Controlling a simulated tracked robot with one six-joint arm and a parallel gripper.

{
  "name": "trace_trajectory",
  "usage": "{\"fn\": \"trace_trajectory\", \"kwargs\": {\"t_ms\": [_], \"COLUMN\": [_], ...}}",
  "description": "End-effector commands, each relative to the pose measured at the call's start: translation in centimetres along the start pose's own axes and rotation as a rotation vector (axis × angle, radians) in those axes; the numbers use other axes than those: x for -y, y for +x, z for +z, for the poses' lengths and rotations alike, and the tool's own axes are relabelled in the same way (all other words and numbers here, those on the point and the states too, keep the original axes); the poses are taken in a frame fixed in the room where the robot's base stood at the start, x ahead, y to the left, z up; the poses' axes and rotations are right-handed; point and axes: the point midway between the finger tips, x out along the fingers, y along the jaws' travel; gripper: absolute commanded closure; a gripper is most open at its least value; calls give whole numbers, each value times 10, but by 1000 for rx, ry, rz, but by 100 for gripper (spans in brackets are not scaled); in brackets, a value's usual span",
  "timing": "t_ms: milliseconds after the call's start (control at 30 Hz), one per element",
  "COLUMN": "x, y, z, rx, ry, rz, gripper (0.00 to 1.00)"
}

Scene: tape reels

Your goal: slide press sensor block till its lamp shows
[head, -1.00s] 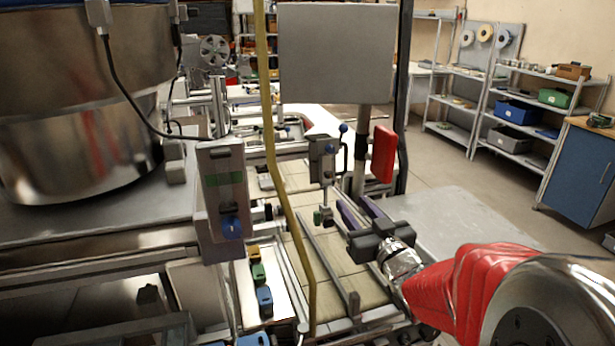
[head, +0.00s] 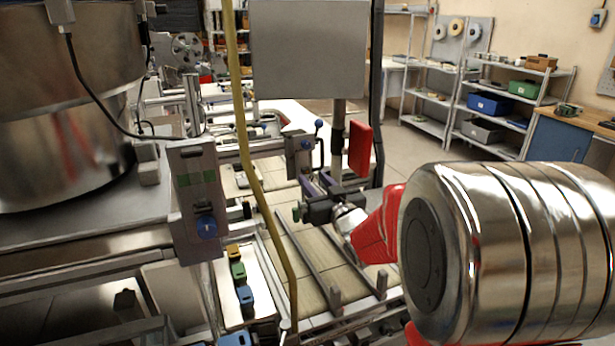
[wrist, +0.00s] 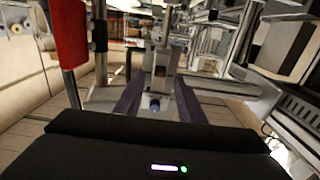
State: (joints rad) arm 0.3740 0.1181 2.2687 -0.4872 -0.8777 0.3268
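The sensor block (head: 299,156) is a grey block with a blue knob, mounted on the cross rail over the conveyor. In the wrist view the block (wrist: 160,62) is straight ahead, with a blue knob (wrist: 154,103) at its lower end. My gripper (head: 315,182) is open, its purple fingers pointing at the block from the near right side. In the wrist view the open gripper (wrist: 158,85) has one finger on each side of the block's lower part. Contact cannot be told. I cannot make out a lit lamp on the block.
A red paddle-shaped piece (head: 360,148) on a post stands close right of the block. A yellow hose (head: 246,150) hangs in front of the rail. A grey box with a blue knob (head: 195,195) is at left. Guide rails (head: 303,252) run along the conveyor below.

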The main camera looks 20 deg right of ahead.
Motion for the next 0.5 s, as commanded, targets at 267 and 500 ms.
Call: {"fn": "trace_trajectory", "kwargs": {"t_ms": [267, 500], "x": [1, 1], "y": [31, 36], "z": [0, 0], "rx": [0, 0], "ry": [0, 0], "rz": [-1, -1], "gripper": [64, 64]}}
